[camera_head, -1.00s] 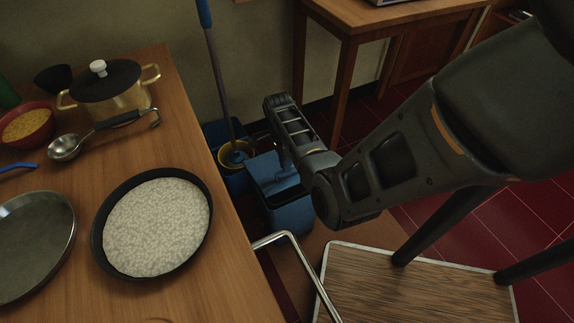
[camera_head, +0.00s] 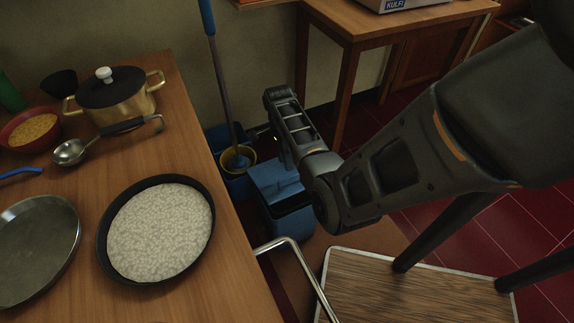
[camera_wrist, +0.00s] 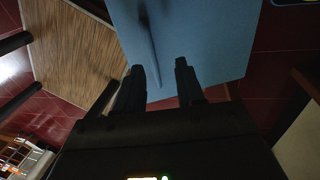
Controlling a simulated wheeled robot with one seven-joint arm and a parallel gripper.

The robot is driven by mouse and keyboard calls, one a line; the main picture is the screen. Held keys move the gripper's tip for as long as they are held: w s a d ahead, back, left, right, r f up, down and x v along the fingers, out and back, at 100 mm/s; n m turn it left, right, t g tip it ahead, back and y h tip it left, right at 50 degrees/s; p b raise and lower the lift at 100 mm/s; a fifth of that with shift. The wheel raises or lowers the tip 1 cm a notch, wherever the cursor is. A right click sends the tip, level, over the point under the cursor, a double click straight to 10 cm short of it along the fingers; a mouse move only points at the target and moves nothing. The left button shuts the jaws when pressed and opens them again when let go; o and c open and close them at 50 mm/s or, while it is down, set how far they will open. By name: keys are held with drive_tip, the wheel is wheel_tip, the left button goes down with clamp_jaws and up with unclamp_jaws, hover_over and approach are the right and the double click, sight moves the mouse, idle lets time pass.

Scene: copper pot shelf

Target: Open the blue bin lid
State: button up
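The blue bin (camera_head: 288,222) stands on the floor beside the wooden counter, partly hidden by my arm. Its lid (camera_head: 272,182) is the lighter blue panel at its top; how far it is raised is hard to tell. In the wrist view the lid (camera_wrist: 215,45) is a broad blue panel with a thin raised ridge running toward my fingers. My gripper (camera_wrist: 160,78) is open, its two dark fingers apart at the lid's near edge. The ridge's lower end lies near the gap between them; contact is unclear.
A blue mop bucket (camera_head: 238,184) with a yellow wringer and a mop (camera_head: 223,90) stands just behind the bin. The counter (camera_head: 190,290) on the left holds pans and a pot (camera_head: 118,95). A wood-topped stool (camera_head: 410,290) with a metal edge stands at front right.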

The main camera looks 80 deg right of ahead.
sight(289, 177)
drive_tip(key=r, duration=0.3)
drive_tip(key=shift+w+d+r, duration=0.2)
drive_tip(key=shift+d+r, duration=0.05)
drive_tip(key=shift+s+a+f, duration=0.25)
drive_tip(key=shift+a+f, duration=0.15)
drive_tip(key=shift+f, duration=0.85)
drive_tip(key=shift+s+a+f, duration=0.2)
drive_tip(key=shift+a+f, duration=0.2)
drive_tip(key=shift+f, duration=0.85)
drive_tip(key=shift+s+a+f, duration=0.25)
drive_tip(key=shift+a+f, duration=0.15)
drive_tip(key=shift+f, duration=0.85)
drive_tip(key=shift+c, duration=0.4)
clamp_jaws()
